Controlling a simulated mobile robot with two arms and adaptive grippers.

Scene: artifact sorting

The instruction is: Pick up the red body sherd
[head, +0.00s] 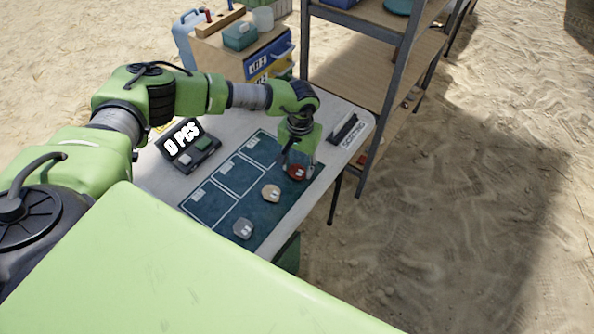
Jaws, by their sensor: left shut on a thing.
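The red body sherd (298,173) is a small dark red piece with a pale label, at the right end of the teal sorting mat (263,221). My left gripper (291,163) reaches down over it from above and is shut on it. The gripper partly hides the sherd, and I cannot tell whether the sherd touches the mat or is just above it. A beige sherd (271,193) and a grey sherd (243,229) lie on the mat to its lower left. My right gripper is not in view.
A box marked "SORTING" (349,131) sits at the table's right end. A metal shelf rack (375,65) rises behind it. A cabinet (222,55) with bins stands beyond the table. Open sand lies right.

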